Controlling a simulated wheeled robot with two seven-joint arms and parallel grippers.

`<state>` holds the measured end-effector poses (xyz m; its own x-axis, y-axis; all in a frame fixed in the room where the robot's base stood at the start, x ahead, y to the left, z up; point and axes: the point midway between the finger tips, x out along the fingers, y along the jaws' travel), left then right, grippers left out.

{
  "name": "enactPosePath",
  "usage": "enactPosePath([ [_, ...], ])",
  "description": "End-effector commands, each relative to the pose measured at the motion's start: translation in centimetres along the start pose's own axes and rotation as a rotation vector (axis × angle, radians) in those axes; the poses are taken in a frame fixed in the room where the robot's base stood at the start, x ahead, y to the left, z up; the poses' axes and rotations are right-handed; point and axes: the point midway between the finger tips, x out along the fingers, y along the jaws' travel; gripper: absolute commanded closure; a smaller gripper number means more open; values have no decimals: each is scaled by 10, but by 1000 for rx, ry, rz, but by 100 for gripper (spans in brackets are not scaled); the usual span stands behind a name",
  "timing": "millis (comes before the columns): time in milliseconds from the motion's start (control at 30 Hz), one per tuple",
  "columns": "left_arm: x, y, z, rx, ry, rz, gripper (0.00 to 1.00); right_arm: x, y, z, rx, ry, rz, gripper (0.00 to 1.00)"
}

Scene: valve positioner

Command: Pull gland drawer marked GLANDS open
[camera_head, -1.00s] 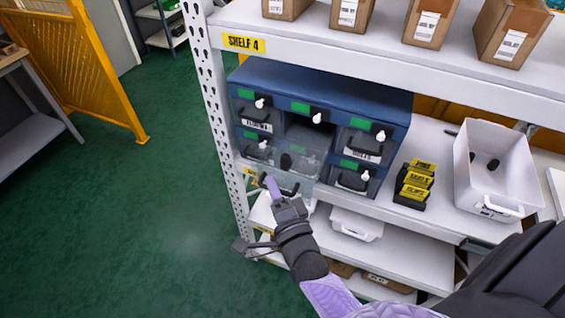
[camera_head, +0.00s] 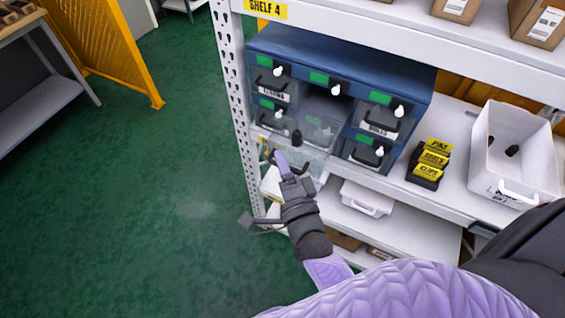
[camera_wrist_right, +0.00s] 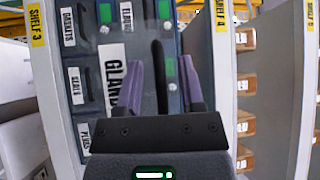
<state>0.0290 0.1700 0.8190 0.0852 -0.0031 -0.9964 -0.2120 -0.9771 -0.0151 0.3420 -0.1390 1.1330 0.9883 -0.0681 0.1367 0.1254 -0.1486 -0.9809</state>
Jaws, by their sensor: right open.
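The blue drawer cabinet (camera_head: 340,62) stands on the shelf. Its lower middle gland drawer (camera_head: 318,160), clear with a black part inside, stands pulled out past the other drawers. Its large GLANDS label (camera_wrist_right: 113,78) is partly cut off by my finger in the wrist view. The dark upright bar of the drawer's handle (camera_wrist_right: 157,62) shows between my fingers there. My right gripper (camera_head: 279,158) is open, with its purple fingers on either side of the handle; I cannot tell whether they touch it. It hides part of the drawer front. My left gripper is not in view.
A white bin (camera_head: 483,160) and black holders with yellow labels (camera_head: 430,165) stand right of the cabinet. A white perforated post (camera_head: 232,100) rises at its left. Cardboard boxes sit on the shelf above. The green floor (camera_head: 150,210) at left is clear.

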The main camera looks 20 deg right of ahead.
Motion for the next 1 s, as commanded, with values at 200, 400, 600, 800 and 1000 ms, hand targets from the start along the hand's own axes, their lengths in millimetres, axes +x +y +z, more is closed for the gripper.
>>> enactPosePath([
  [200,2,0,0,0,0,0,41,-16,1,0,-1,-2,3,51],
  [400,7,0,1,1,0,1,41,-63,2,0,1,-2,4,51],
  [600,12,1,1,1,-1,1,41,-95,1,0,0,-1,2,51],
  [800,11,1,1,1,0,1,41,-100,0,0,0,0,0,51],
  [1000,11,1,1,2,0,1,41,-100,0,0,0,0,0,51],
])
